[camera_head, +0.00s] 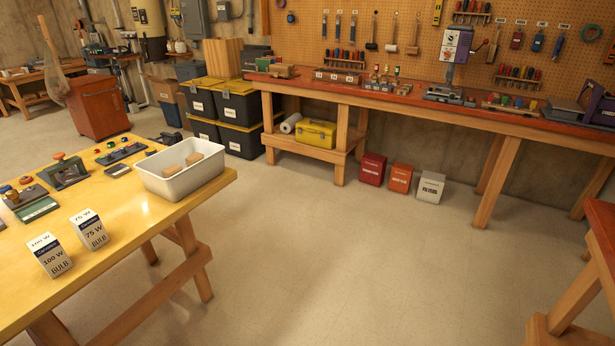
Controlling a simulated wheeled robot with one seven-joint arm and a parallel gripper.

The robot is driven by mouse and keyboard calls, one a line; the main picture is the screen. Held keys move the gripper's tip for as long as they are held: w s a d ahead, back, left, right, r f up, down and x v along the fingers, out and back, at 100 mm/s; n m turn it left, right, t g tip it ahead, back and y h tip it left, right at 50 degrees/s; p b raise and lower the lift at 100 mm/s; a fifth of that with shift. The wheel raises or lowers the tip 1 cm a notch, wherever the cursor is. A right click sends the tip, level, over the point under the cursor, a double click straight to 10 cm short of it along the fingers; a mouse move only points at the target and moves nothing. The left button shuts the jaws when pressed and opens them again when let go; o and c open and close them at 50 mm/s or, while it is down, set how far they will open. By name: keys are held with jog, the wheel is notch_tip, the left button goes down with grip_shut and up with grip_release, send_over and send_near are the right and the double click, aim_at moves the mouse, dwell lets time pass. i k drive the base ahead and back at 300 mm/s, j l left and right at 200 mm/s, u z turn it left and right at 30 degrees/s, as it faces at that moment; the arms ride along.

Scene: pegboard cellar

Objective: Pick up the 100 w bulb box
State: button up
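The 100 w bulb box (50,256) stands upright on the yellow wooden table (128,232) at the left. It is white with a dark blue band and reads "100 W" and "BULB". A similar 75 w bulb box (90,230) stands just to its right and slightly farther back, with a small gap between them. My gripper is not in view.
A white bin (180,188) with tan blocks inside stands at the table's right corner. Small tools and fixtures, such as a green one (64,172), sit behind the boxes. The floor (350,260) is clear. A long workbench (420,100) lines the back wall.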

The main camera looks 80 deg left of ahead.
aim_at(47, 250)
jog(key=u, duration=3.85)
jog(key=i+l+z, duration=0.1)
jog(key=i+z, duration=0.2)
jog(key=i, duration=0.6)
